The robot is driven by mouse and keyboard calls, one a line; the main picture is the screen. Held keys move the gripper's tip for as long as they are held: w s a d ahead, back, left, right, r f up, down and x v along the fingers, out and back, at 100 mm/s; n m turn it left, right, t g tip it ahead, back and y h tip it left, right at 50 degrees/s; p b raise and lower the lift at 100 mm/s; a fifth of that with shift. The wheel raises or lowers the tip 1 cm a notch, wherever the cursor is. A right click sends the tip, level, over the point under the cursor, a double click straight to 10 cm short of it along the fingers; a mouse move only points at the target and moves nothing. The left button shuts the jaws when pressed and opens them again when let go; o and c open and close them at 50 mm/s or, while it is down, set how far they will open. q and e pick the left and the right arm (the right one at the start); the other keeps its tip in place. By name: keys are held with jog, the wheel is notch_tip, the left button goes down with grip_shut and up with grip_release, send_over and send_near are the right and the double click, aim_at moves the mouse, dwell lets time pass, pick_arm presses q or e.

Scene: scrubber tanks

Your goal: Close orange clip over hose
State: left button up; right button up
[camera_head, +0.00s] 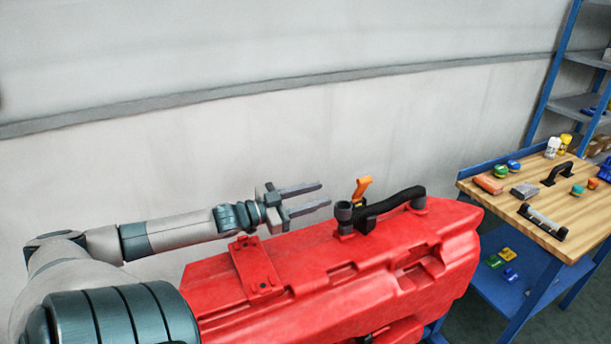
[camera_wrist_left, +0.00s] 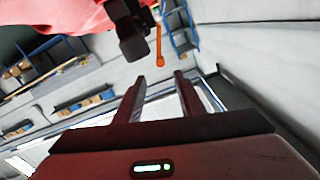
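The orange clip (camera_head: 362,187) stands raised and tilted above the black hose (camera_head: 390,205) on top of the red scrubber tank (camera_head: 350,285). My left gripper (camera_head: 326,193) is open and empty, just left of the clip and apart from it, with its fingers pointing right toward it. In the left wrist view the orange clip (camera_wrist_left: 159,48) hangs beside a dark hose fitting (camera_wrist_left: 132,42), beyond the open fingers of my left gripper (camera_wrist_left: 157,88). My right gripper is not in view.
A wooden-topped workbench (camera_head: 520,215) with several small items stands to the right of the tank. A blue shelf rack (camera_head: 550,75) stands behind it. The pale wall (camera_head: 250,150) runs behind the tank.

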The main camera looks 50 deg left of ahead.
pick_arm(q)
jog(key=shift+v, duration=1.35)
jog(key=shift+w+a, duration=0.1)
jog(key=shift+a, duration=0.05)
jog(key=c, duration=0.9)
jog(key=w+a+n+y, duration=0.1)
jog(key=a+n, duration=0.1)
jog(key=a, duration=0.1)
jog(key=w+a+f+n+y+b, duration=0.1)
jog(key=a+n+y, duration=0.1)
jog(key=a, duration=0.1)
jog(key=w+a+n+y, duration=0.1)
jog(key=a+n+y, duration=0.1)
jog(key=a, duration=0.1)
jog(key=shift+w+a+f+n+b, duration=0.1)
jog(key=shift+w+f+n+b, duration=0.15)
jog(key=shift+w+n+b, duration=0.1)
grip_shut()
jog(key=w+a+f+n+g+b, duration=0.2)
jog(key=a+f+n+g, duration=0.1)
jog(key=a+n, duration=0.25)
jog(key=w+d+r+n+h+b, duration=0.2)
jog(key=d+r+n+h, duration=0.1)
jog(key=d+r+h, duration=0.4)
jog(key=shift+d+n+t+h, duration=0.25)
jog(key=shift+n+t+h, duration=0.05)
jog(key=shift+h, duration=0.5)
jog(key=shift+w, duration=0.15)
